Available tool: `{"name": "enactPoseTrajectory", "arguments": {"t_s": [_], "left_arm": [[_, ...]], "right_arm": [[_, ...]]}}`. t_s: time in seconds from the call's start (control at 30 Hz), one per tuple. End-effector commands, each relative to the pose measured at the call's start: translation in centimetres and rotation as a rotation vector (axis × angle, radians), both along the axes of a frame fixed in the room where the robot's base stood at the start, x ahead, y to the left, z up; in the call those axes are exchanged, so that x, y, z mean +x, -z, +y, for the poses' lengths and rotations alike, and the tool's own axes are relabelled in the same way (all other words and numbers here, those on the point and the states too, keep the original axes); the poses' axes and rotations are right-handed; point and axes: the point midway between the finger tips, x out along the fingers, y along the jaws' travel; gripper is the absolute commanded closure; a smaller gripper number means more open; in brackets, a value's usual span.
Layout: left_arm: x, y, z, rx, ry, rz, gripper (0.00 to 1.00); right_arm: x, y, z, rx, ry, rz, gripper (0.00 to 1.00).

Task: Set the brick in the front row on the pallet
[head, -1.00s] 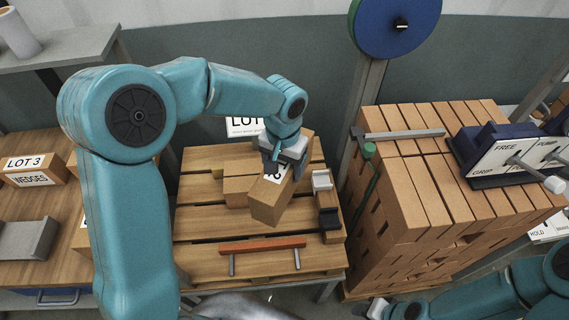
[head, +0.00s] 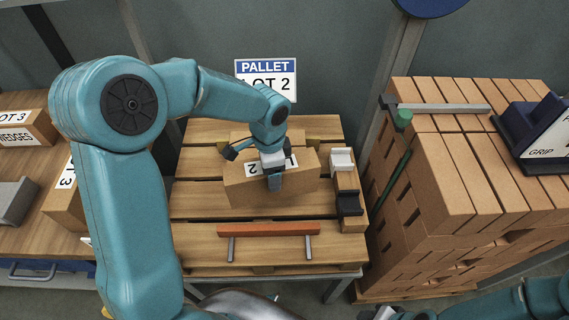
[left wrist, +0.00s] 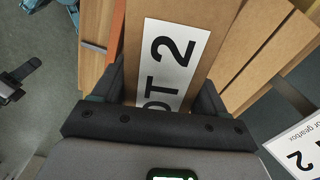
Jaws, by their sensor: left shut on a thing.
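The tan brick (head: 237,190) with a white LOT 2 label lies crosswise over the front-middle part of the wooden pallet (head: 200,205). My left gripper (head: 274,178) is shut on it from above. In the left wrist view the labelled brick (left wrist: 170,60) sits between both fingers. I cannot tell whether its underside touches the slats. Another tan brick (head: 240,138) is partly hidden behind it. My right gripper (head: 385,314) only just shows at the bottom edge, and its jaws are unclear.
A red bar (head: 267,229) on two grey posts spans the pallet's front. A wooden strip with a white block (head: 342,160) and a black block (head: 349,203) borders its right side. A tall brick stack (head: 430,180) stands further right. A PALLET LOT 2 sign (head: 266,78) is behind.

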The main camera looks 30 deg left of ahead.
Motion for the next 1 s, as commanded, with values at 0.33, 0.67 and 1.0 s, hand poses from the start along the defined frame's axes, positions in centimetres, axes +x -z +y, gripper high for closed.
{"name": "enactPoseTrajectory", "arguments": {"t_s": [0.33, 0.67, 1.0], "left_arm": [[-0.5, 2.1, 1.5, 0.001, 0.202, -0.006, 1.00], [-0.5, 4.1, 1.4, 0.001, 0.205, -0.004, 1.00], [-0.5, 7.8, 1.4, 0.001, 0.205, -0.004, 1.00]], "right_arm": [[0.0, 1.8, 0.0, 0.000, 0.000, -0.001, 0.57], [0.0, 3.5, 0.0, 0.000, 0.000, 0.000, 0.57], [0.0, 6.5, 0.0, 0.000, 0.000, 0.000, 0.57]]}}
